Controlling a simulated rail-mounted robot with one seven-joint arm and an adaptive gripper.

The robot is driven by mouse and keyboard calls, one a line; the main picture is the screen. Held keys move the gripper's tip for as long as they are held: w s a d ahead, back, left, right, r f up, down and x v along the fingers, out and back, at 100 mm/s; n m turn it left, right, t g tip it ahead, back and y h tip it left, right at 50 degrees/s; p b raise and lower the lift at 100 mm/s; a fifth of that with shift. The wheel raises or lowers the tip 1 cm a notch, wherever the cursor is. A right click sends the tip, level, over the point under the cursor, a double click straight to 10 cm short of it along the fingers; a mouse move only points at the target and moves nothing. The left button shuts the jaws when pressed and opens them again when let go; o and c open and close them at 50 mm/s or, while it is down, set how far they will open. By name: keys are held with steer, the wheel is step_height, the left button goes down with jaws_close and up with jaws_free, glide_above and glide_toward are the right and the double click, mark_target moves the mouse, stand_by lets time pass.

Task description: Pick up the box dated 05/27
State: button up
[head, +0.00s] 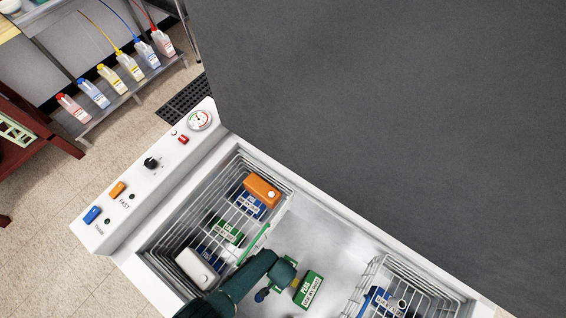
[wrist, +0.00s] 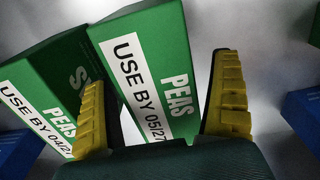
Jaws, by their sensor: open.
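The green peas box dated 05/27 (wrist: 150,60) lies between the open fingers of my gripper (wrist: 160,105) in the wrist view. Its white label reads "USE BY 05/27". A second green peas box (wrist: 42,82) is close on its left, with a label starting "04/2" and the rest hidden behind the left yellow finger. The right finger stands beside the dated box with a small gap. In the head view my gripper (head: 276,284) is partly hidden by my arm, beside a green peas box (head: 309,288) whose date is too small to read.
A wire basket (head: 165,250) with orange, white, blue and green items is on the left of the white freezer. Another basket (head: 440,284) with blue items is on the right. Blue boxes (wrist: 303,112) show at the wrist view's edges. The pale floor between baskets is partly clear.

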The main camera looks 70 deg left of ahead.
steer(key=shift+f, duration=0.9)
steer(key=shift+w+a, duration=0.1)
steer(key=shift+w, duration=0.05)
steer(key=c, duration=1.3)
steer(key=shift+c, duration=0.3)
